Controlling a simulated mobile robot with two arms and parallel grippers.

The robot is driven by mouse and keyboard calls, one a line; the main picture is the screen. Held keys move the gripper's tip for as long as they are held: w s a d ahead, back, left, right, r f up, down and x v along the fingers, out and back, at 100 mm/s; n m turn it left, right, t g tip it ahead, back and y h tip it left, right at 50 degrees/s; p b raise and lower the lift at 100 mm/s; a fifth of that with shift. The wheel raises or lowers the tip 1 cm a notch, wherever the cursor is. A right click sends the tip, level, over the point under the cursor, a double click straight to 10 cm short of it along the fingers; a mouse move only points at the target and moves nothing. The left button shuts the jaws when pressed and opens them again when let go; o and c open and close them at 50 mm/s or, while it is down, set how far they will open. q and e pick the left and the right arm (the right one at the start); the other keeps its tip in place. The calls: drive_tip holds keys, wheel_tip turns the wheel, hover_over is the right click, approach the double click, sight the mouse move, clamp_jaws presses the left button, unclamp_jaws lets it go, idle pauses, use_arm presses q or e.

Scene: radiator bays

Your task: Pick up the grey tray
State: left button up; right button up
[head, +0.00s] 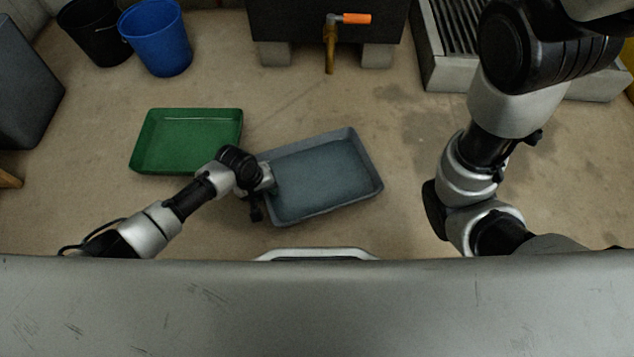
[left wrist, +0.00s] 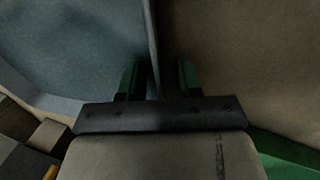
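The grey tray (head: 325,172) lies on the floor near the middle of the head view, turned at a slant. Its bottom looks darker and blue-green; I cannot tell whether liquid lies in it. My left gripper (head: 271,184) is at the tray's left wall. In the left wrist view my left gripper (left wrist: 158,78) has its two green fingers apart, one on each side of the tray's wall, with gaps beside it. The tray's inside (left wrist: 75,45) fills the left of that view. My right arm shows in the head view, but its gripper does not.
A green tray (head: 190,140) lies just left of the grey one. A blue bucket (head: 157,40) and a black bucket (head: 92,30) stand at back left. A dark tank with an orange-handled tap (head: 331,42) stands behind. Floor (head: 415,150) right of the tray is clear.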

use_arm(q)
clamp_jaws()
drive_tip(key=shift+f, duration=0.1)
idle(1.3)
drive_tip(key=shift+w+d, duration=0.1)
